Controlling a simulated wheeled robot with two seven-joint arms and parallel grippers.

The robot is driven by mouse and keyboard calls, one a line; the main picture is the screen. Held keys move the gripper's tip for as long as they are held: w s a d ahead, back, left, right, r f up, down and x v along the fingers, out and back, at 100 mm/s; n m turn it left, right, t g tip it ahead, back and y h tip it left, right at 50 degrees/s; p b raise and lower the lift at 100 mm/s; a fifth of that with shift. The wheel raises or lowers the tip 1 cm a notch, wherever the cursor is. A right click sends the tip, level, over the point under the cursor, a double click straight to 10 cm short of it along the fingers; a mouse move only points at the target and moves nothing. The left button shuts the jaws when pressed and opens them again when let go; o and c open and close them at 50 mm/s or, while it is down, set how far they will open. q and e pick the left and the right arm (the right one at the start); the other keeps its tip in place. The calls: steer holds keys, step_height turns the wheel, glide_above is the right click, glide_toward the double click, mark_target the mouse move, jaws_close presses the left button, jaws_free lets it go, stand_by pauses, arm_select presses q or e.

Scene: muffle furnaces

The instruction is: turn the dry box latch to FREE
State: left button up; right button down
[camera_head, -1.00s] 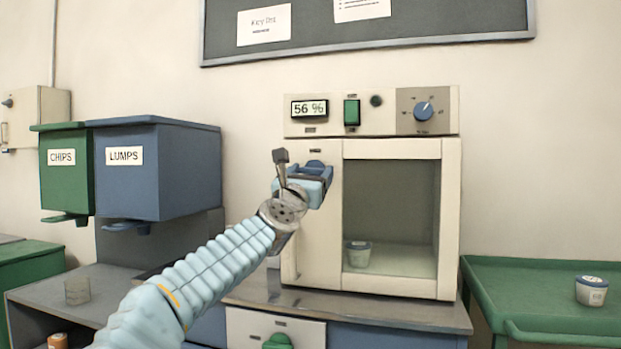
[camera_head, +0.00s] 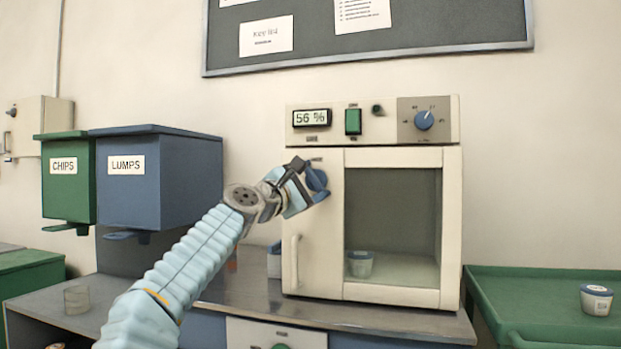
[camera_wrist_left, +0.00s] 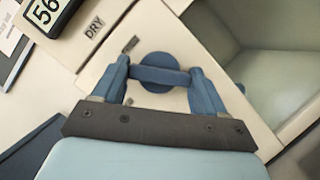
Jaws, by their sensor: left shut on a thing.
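The dry box (camera_head: 392,294) is a cream cabinet with a glass window, standing on the counter. Its blue latch (camera_head: 317,180) is at the upper left of the door. In the left wrist view the latch (camera_wrist_left: 155,59) is a round knob with a crossbar, below the word DRY. My left gripper (camera_head: 306,184) is shut on the latch, one blue finger at each end of the crossbar. Marks beside the knob are too small to read. My right gripper is not in view.
A display (camera_head: 312,117) reads 56 %. A white door handle (camera_head: 295,262) is below my gripper. A cup (camera_head: 360,263) stands behind the window. CHIPS (camera_head: 66,190) and LUMPS (camera_head: 180,185) bins hang at left. A green tray (camera_head: 545,318) with another cup (camera_head: 596,299) is at right.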

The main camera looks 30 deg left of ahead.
arm_select(q)
steer(key=m+p, duration=0.1)
steer(key=m+g+p, duration=0.1)
steer(key=m, duration=0.1)
steer(key=m+g+h+p, duration=0.1)
steer(key=m, duration=0.1)
steer(key=shift+r+p, duration=0.3)
steer(key=shift+p, duration=0.1)
steer(key=shift+f+m+g+p, duration=0.15)
steer(key=shift+m+g+p, duration=0.15)
steer(key=shift+m+p, duration=0.6)
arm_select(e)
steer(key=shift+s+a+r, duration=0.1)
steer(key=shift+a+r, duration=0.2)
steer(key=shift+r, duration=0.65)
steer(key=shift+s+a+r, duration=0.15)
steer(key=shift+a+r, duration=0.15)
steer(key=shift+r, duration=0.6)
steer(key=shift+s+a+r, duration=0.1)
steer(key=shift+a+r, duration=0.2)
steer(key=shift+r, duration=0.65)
arm_select(q)
steer(key=shift+m, duration=0.3)
steer(key=o, duration=1.1)
steer(key=shift+c, duration=0.2)
